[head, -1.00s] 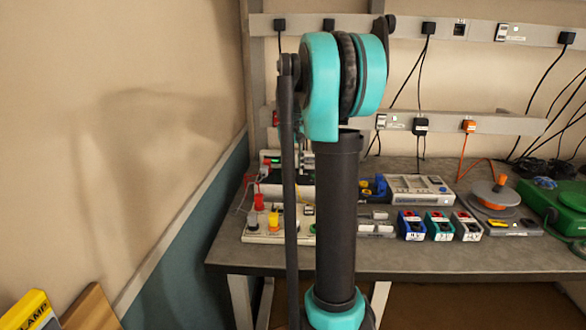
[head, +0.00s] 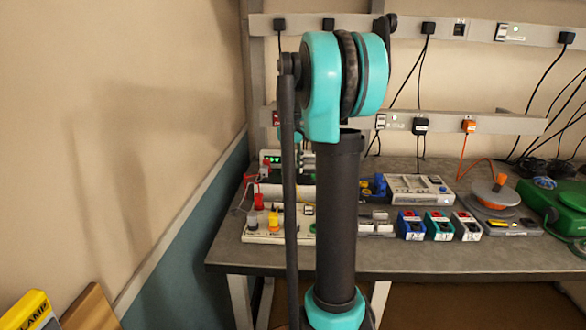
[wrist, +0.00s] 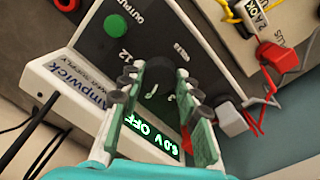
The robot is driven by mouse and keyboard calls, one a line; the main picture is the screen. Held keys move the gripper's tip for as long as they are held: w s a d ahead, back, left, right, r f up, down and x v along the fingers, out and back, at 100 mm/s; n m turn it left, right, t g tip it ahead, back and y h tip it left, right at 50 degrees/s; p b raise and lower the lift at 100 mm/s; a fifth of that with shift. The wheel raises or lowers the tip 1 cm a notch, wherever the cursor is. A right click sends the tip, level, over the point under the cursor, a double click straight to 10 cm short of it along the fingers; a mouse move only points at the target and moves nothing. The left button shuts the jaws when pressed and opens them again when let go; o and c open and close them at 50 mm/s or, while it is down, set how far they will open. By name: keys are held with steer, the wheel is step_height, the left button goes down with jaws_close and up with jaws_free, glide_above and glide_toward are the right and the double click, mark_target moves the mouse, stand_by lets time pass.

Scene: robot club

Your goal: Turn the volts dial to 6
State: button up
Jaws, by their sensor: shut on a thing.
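The power supply (wrist: 84,92), a white case with a dark front panel, fills much of the wrist view. Its lit display (wrist: 152,136) appears to read 6.0 V OFF in green. A round green output button (wrist: 117,26) sits on the panel. My gripper (wrist: 155,78) has its green-padded fingers on either side of the volts dial and is shut on it. In the head view, the supply's green display (head: 271,160) shows left of my arm, which hides my gripper.
A red plug (wrist: 278,57) and leads lie beside the supply in the wrist view. On the bench (head: 400,262) stand a grey meter-like box (head: 420,187), several coloured small boxes and an orange-topped turntable (head: 490,196). The bench's front strip is clear.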

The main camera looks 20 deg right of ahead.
mark_target(291, 170)
steer(key=o, duration=1.2)
steer(key=shift+c, duration=0.2)
step_height(291, 170, up, 12)
steer(key=shift+a, duration=0.35)
